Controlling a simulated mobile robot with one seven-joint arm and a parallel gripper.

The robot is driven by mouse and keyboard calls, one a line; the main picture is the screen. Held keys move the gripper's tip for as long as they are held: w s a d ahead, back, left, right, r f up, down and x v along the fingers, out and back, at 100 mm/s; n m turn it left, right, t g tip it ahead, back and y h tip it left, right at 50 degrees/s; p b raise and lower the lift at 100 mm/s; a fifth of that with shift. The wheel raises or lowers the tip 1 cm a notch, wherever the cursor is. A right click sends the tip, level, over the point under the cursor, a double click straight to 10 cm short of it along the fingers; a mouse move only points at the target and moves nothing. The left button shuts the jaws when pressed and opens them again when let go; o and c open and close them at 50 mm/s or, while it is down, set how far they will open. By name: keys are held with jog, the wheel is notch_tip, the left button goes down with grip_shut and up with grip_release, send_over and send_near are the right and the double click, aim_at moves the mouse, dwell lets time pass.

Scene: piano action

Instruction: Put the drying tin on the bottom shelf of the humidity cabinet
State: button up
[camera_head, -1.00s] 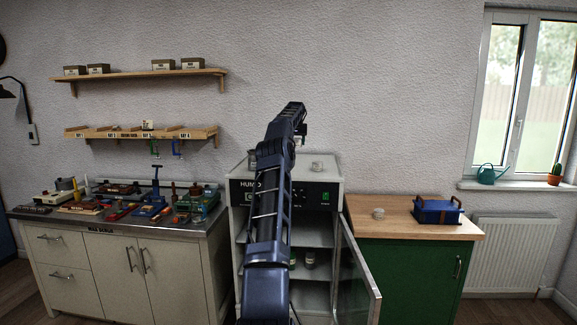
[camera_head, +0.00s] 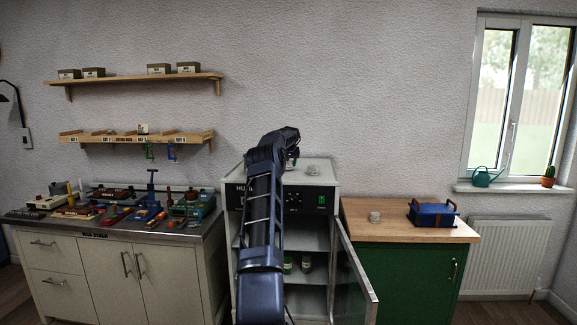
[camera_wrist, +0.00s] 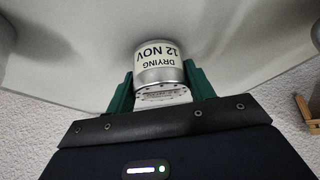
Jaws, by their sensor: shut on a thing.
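The drying tin (camera_wrist: 160,68) is a small silvery tin with a white label reading "DRYING 12 NOV", upside down in the wrist view. My gripper (camera_wrist: 162,88) is shut on it, one green finger on each side. In the head view my gripper (camera_head: 292,164) is low by the cabinet's top, mostly hidden by my arm. I cannot tell whether the tin touches the top. The humidity cabinet (camera_head: 324,200) has its glass door (camera_head: 355,280) open to the right. My arm covers part of its shelves, and the bottom shelf is partly hidden.
Another small tin (camera_head: 313,170) sits on the cabinet top. Small jars (camera_head: 305,264) stand on an inner shelf. A green cupboard (camera_head: 405,270) at right carries a tin (camera_head: 375,216) and a blue box (camera_head: 433,214). A cluttered workbench (camera_head: 60,222) stands at left.

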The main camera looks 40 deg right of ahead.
jog(key=shift+f, duration=0.25)
jog(key=shift+f, duration=0.15)
jog(key=o, duration=1)
